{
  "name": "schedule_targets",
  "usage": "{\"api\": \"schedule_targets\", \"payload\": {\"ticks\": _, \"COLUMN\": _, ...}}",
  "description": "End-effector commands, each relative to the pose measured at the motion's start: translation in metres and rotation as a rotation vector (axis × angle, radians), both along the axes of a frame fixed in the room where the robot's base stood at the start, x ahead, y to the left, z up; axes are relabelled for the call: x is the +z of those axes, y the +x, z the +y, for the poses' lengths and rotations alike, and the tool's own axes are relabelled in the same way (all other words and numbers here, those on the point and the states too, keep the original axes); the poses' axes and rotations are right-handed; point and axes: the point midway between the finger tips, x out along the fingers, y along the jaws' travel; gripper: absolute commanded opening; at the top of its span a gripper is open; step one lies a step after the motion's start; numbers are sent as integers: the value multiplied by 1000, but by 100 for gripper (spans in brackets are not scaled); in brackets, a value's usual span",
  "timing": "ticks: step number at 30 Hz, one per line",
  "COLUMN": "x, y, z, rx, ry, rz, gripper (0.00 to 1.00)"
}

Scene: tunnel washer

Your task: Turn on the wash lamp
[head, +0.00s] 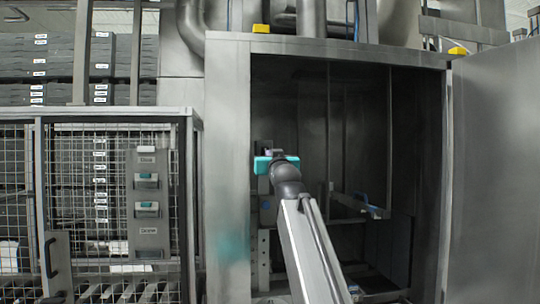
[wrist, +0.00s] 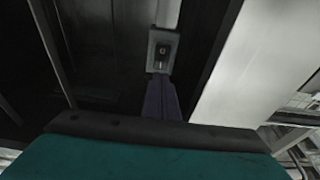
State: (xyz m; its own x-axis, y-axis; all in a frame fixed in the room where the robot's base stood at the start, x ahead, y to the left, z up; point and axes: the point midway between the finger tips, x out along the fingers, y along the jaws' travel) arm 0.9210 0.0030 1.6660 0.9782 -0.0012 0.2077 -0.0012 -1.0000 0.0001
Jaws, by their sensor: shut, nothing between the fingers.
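A small grey switch box with a dark rocker switch (wrist: 162,52) shows in the upper middle of the wrist view, inside the washer. My gripper (wrist: 160,82) is shut and empty, its dark fingers pointing at the lower edge of the switch box. The tips look very close to it; I cannot tell whether they touch. In the head view my teal gripper body (head: 277,164) is inside the open cabinet near its left wall and hides most of what lies behind it. I cannot make out a lit lamp; the interior is dark.
The metal cabinet frame (head: 228,170) stands left of my arm, and the open door (head: 492,170) is at the right. Rails and a blue-handled part (head: 370,208) are deeper inside. A mesh fence with a control panel (head: 148,205) stands outside at the left.

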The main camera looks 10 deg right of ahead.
Motion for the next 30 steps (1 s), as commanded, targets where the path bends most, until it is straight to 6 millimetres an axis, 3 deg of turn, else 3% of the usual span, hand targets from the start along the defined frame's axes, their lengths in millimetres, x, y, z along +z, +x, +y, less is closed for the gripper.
{"api": "schedule_targets", "payload": {"ticks": 9, "x": 12, "y": 40, "z": 0, "rx": 0, "ry": 0, "rz": 1, "gripper": 0}}
{"api": "schedule_targets", "payload": {"ticks": 15, "x": 14, "y": 56, "z": 0, "rx": 0, "ry": 0, "rz": 0, "gripper": 0}}
{"api": "schedule_targets", "payload": {"ticks": 30, "x": 13, "y": 62, "z": 1, "rx": 1, "ry": 0, "rz": 0, "gripper": 0}}
